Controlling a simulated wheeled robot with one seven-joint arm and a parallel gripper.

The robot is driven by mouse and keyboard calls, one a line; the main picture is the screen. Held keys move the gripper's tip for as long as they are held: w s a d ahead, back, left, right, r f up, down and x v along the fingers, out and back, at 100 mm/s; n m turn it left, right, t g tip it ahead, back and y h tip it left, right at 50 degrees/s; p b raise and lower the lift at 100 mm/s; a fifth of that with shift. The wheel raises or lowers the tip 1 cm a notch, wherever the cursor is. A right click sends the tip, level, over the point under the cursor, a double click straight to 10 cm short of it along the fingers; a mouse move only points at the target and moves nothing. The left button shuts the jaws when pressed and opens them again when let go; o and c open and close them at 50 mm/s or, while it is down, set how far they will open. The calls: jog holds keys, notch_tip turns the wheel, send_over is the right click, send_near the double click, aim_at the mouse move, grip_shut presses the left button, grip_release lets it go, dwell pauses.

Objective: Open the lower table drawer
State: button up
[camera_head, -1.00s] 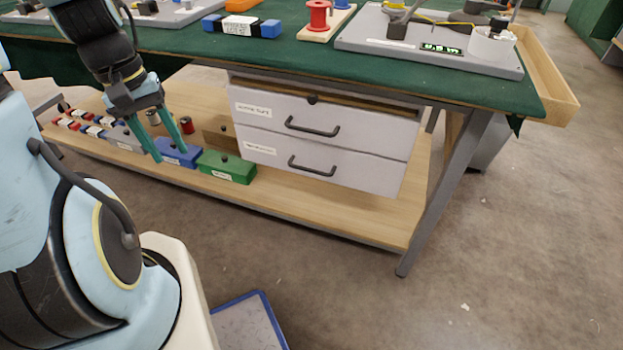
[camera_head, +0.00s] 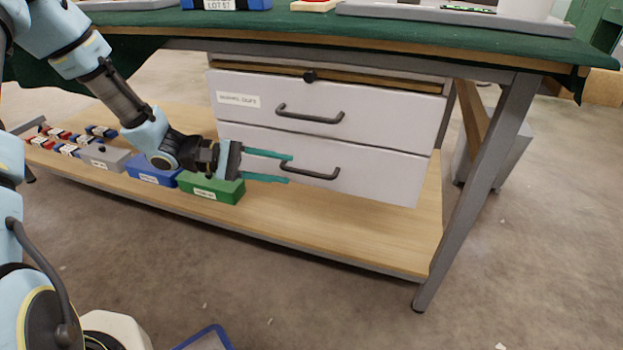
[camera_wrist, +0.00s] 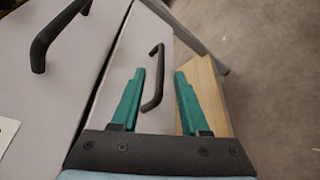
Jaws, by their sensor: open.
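The lower drawer (camera_head: 375,175) under the green-topped table has a pale grey front and looks shut. Its dark bar handle (camera_head: 318,174) shows to the right of my gripper in the head view. My gripper (camera_head: 291,169) is open, with its teal fingers pointing right, in front of the lower drawer and overlapping the handle's left end in that view. In the wrist view the lower handle (camera_wrist: 159,78) lies ahead, between the lines of the two fingers (camera_wrist: 157,92), nearer the left one. Nothing is between the fingertips; contact with the handle cannot be told.
The upper drawer (camera_head: 400,112) has its own handle (camera_head: 310,114) just above. A green box (camera_head: 212,188) and a blue box (camera_head: 155,176) stand on the wooden shelf (camera_head: 320,225) below my gripper. A table leg (camera_head: 477,190) stands right.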

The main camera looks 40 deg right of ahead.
aim_at(304, 173)
jog(key=b+x, duration=0.1)
jog(key=x, duration=0.6)
jog(key=shift+s+d+f, duration=0.1)
jog(key=shift+s, duration=0.05)
jog(key=shift+c, duration=0.2)
grip_shut()
dwell(1.0)
